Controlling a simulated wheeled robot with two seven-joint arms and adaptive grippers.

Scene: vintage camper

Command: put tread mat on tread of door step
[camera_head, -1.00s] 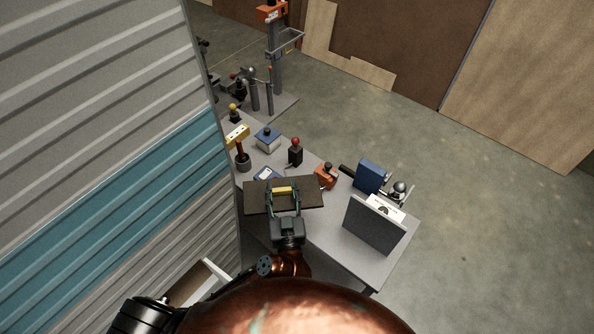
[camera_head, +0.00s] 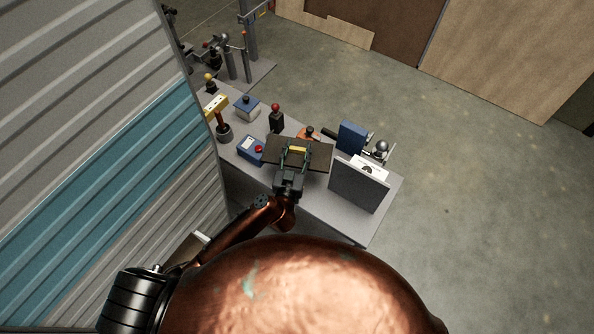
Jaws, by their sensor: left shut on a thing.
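The tread mat (camera_head: 319,154) is a flat dark brown board with a yellow grip (camera_head: 297,150) on top. My left gripper (camera_head: 295,158) is shut on it by the grip. The mat appears held over the grey workbench, hiding part of an orange-based tool; its exact height cannot be told. A brown and white edged piece (camera_head: 192,245) shows low beside the camper wall, mostly hidden by my arm. It may be the door step, but I cannot tell. My right gripper is not in view.
The workbench (camera_head: 330,219) carries a grey upright panel (camera_head: 357,186), a blue box (camera_head: 351,137), a blue meter (camera_head: 250,150), a red-knobbed black tool (camera_head: 276,118) and a yellow-headed tool (camera_head: 215,108). The ribbed camper wall (camera_head: 100,120) stands left. Concrete floor (camera_head: 470,200) is clear at right.

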